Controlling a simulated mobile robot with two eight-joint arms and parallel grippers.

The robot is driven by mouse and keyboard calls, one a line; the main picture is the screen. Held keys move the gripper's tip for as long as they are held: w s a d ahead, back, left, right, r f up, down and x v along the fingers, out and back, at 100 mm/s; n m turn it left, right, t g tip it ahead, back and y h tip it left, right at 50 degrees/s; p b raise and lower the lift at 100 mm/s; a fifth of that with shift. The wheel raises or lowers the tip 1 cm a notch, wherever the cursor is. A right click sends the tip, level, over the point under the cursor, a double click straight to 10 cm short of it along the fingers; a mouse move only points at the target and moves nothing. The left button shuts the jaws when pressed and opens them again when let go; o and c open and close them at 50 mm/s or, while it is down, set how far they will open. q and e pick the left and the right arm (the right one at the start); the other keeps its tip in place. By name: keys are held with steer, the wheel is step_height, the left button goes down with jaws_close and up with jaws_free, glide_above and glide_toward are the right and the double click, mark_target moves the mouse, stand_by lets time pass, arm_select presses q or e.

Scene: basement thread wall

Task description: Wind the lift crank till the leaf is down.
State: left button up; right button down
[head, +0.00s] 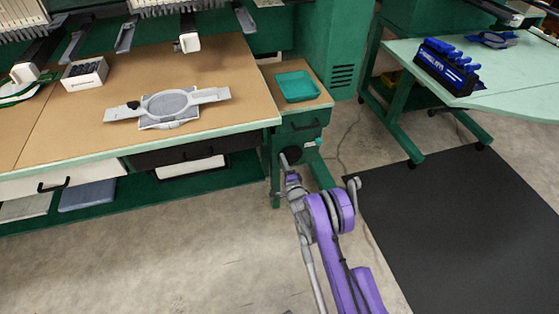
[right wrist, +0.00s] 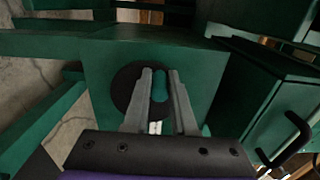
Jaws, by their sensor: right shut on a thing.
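My right gripper (head: 290,172) reaches from the bottom of the head view to the green cabinet under the worktable's right end. In the right wrist view my right gripper (right wrist: 160,76) has both fingers closed around a teal crank handle (right wrist: 159,88). The handle stands in front of a round dark crank disc (right wrist: 124,84) on the green panel. In the head view the disc (head: 291,154) is partly hidden by the gripper. A small tan-topped leaf (head: 316,97) adjoins the worktable's right end; I cannot tell its exact height against the table. My left gripper is not in view.
A teal tray (head: 297,86) sits on the leaf. The worktable (head: 60,125) holds a grey hoop frame (head: 168,104) and a box (head: 85,74). A dark mat (head: 450,230) lies on the floor at right, below a pale green table (head: 510,95). A black handle (right wrist: 290,140) juts at right.

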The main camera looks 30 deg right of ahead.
mark_target(292, 163)
steer(key=shift+s+d+f+b, duration=0.1)
steer(key=shift+d+f+b, duration=0.25)
steer(key=shift+f, duration=0.15)
steer(key=f, duration=0.1)
steer(key=f+b, duration=0.1)
steer(key=f, duration=0.1)
steer(key=shift+s+d+f, duration=0.1)
steer(key=shift+d+f, duration=0.05)
steer(key=shift+d, duration=0.35)
steer(key=shift+s+d+f+p, duration=0.15)
steer(key=shift+d+f+p, duration=0.1)
steer(key=shift+d, duration=0.3)
steer(key=shift+s+d+f+p, duration=0.1)
steer(key=shift+d+f+p, duration=0.15)
steer(key=shift+d, duration=0.35)
steer(key=shift+s+d+f+p, duration=0.15)
steer(key=shift+d+p, duration=0.1)
steer(key=shift+d, duration=0.3)
